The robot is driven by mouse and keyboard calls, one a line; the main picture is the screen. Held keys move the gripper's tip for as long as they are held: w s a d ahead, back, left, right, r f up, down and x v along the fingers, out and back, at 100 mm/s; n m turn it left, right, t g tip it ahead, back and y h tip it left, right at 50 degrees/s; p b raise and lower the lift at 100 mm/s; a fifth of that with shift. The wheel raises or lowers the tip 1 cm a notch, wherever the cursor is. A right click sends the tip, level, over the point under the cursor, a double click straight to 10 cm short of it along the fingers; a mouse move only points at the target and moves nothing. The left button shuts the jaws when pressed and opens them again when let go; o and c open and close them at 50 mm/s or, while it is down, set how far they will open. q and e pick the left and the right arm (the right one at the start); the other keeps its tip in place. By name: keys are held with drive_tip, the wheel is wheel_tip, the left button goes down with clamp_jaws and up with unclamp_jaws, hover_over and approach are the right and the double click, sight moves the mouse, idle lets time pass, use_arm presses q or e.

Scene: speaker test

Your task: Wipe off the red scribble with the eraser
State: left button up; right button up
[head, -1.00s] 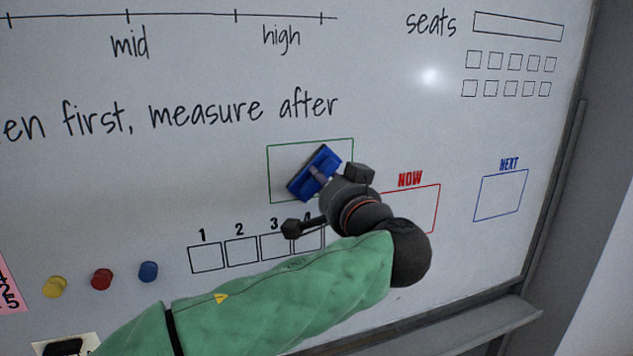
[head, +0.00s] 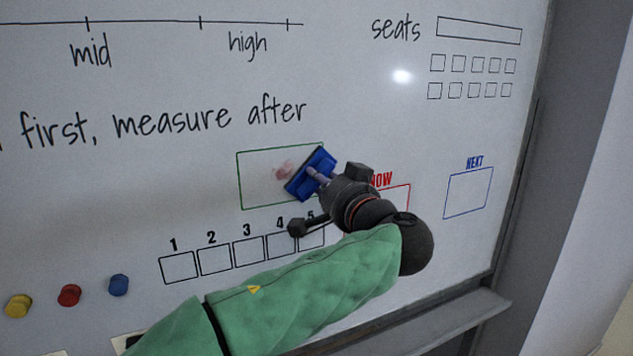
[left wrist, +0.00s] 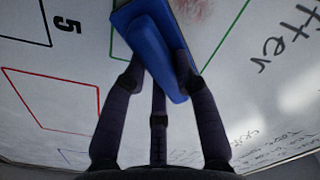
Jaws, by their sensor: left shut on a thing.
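The blue eraser (head: 311,174) is against or very near the whiteboard, tilted, over the right edge of the green-outlined box (head: 240,182). A faint, smeared red scribble (head: 284,171) shows inside that box, just left of the eraser. My left gripper (head: 318,177) is shut on the eraser. The left wrist view shows its fingers on both sides of the eraser's grip (left wrist: 160,58), with the red smear (left wrist: 193,10) at the top edge, partly cut off. My right gripper is not in view.
The whiteboard (head: 200,75) carries handwriting, numbered boxes, a red NOW box (head: 400,200) partly behind my gripper and a blue NEXT box (head: 468,192). Yellow (head: 18,306), red (head: 69,295) and blue (head: 119,285) magnets sit at lower left. A ledge (head: 450,325) runs below.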

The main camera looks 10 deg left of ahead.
use_arm(q)
drive_tip(key=shift+s+a+f+b, duration=0.15)
drive_tip(key=shift+s+a+b, duration=0.3)
drive_tip(key=shift+a+b, duration=0.4)
drive_tip(key=shift+s+a+b, duration=0.8)
drive_tip(key=shift+a+b, duration=0.25)
drive_tip(key=shift+a, duration=0.1)
drive_tip(key=shift+s+a+b, duration=0.8)
drive_tip(key=shift+a+b, duration=0.25)
drive_tip(key=shift+a, duration=0.05)
drive_tip(key=b+v, duration=0.1)
drive_tip(key=v, duration=0.5)
drive_tip(key=shift+b, duration=0.35)
drive_tip(key=shift+d, duration=0.1)
drive_tip(key=shift+v, duration=1.5)
